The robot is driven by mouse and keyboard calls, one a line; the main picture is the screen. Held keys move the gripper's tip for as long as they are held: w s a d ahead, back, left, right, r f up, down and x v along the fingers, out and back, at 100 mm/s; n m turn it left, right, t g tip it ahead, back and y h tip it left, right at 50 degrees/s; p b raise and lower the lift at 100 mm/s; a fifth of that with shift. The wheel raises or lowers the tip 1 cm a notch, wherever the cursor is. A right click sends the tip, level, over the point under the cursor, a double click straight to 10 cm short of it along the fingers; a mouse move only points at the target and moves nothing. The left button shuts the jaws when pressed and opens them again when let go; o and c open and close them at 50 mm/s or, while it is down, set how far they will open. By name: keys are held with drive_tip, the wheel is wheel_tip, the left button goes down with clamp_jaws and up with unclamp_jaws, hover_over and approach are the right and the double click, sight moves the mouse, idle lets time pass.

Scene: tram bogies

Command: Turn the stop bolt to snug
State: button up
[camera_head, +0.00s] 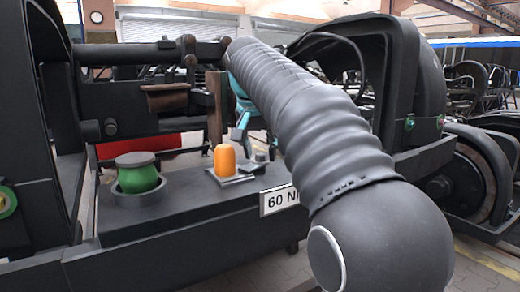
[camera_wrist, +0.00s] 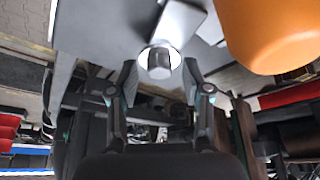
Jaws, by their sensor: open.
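The likely stop bolt is a small grey cylinder with a bright white ring around it (camera_wrist: 160,60), standing on a flat grey plate in the wrist view. In the head view a small dark grey piece (camera_head: 261,157) beside the orange cap is probably the same bolt. My gripper (camera_wrist: 158,72) is open, with one dark, teal-marked finger on each side of the bolt in the picture. I cannot tell whether the fingers touch it. In the head view the teal part of my gripper (camera_head: 243,118) is above the ledge, mostly hidden behind my arm.
An orange cap (camera_head: 225,160) stands close beside the bolt and shows large in the wrist view (camera_wrist: 270,30). A green pot-like part (camera_head: 137,173) sits further left on the dark ledge (camera_head: 180,210). Bogie frames surround the ledge.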

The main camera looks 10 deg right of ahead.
drive_tip(key=shift+r, duration=0.15)
drive_tip(key=v, duration=1.1)
drive_tip(key=shift+r, duration=0.35)
drive_tip(key=shift+s, duration=0.2)
drive_tip(key=s+d+f+n+y+p, duration=0.1)
drive_tip(key=s+f+n, duration=0.2)
drive_tip(key=s+f, duration=1)
drive_tip(key=s+d+f+n+t+y, duration=0.1)
drive_tip(key=s+f+n, duration=0.2)
drive_tip(key=s+f, duration=0.9)
wheel_tip(320, 180, down, 9)
drive_tip(key=shift+s+d+r+t+p, duration=0.25)
drive_tip(key=shift+s+t+p, duration=0.05)
drive_tip(key=shift+s+p, duration=0.1)
idle(1.8)
